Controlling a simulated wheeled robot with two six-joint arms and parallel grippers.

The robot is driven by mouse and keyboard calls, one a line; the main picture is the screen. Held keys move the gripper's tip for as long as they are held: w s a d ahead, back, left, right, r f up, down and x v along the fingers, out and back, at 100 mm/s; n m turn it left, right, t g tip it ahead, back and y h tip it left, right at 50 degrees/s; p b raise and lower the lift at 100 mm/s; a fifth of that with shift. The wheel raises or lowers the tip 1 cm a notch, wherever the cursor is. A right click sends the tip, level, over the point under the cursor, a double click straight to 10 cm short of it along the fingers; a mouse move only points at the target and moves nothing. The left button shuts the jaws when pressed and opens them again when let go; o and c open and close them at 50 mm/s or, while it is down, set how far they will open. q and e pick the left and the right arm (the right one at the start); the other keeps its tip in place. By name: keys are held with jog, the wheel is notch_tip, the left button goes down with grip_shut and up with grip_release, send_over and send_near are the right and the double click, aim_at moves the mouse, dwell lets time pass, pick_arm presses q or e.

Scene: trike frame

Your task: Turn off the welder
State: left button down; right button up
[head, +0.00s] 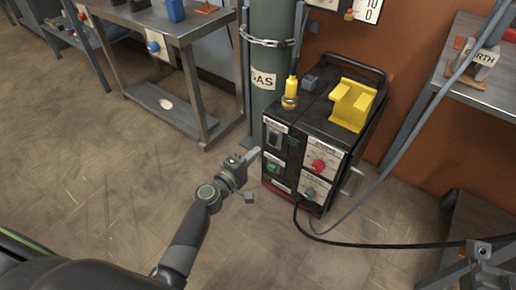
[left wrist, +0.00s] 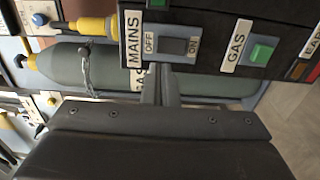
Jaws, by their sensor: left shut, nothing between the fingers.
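The welder (head: 310,140) is a black box on the floor in the middle right of the head view. Its mains switch (left wrist: 172,46) is a dark rocker between the words OFF and ON in the left wrist view; which side is pressed I cannot tell. The switch also shows in the head view (head: 275,137). My left gripper (head: 254,154) is shut and empty, its tips just in front of the panel near the switch. In the left wrist view its fingers (left wrist: 160,75) end just below the rocker; contact is unclear.
A green gas button (left wrist: 262,51) sits beside the mains switch. A red knob (head: 318,166) is on the welder's front. A chained gas cylinder (head: 272,80) stands behind left. Cables (head: 385,245) run from the front to the right. Floor on the left is clear.

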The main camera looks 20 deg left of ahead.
pick_arm(q)
jog(key=v, duration=0.7)
jog(key=shift+r+p, duration=0.3)
jog(key=shift+r, duration=0.1)
